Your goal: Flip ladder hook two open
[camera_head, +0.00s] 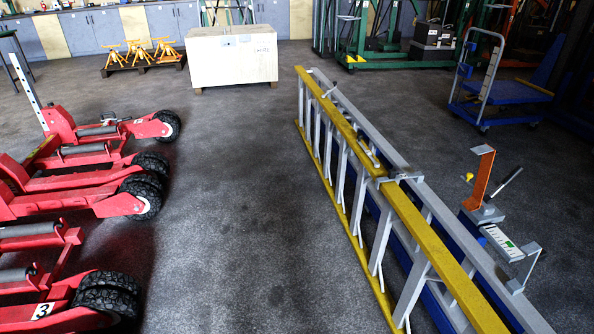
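A yellow and grey ladder (419,236) rests on its long edge, running from the middle distance to the lower right. Silvery brackets sit along its top edge: one near the far end (330,91), a slim one further along (369,153), a wider one at mid-length (403,176) and one at the near right (526,268). I cannot tell which of these is ladder hook two, or whether any hook is open. Neither of my grippers shows in the head view.
Red wheeled jacks (75,185) fill the left side. A white crate (231,55) stands at the back. A blue trolley (505,97) and an orange upright bracket (481,178) stand to the right. The dark floor (235,200) between the jacks and ladder is clear.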

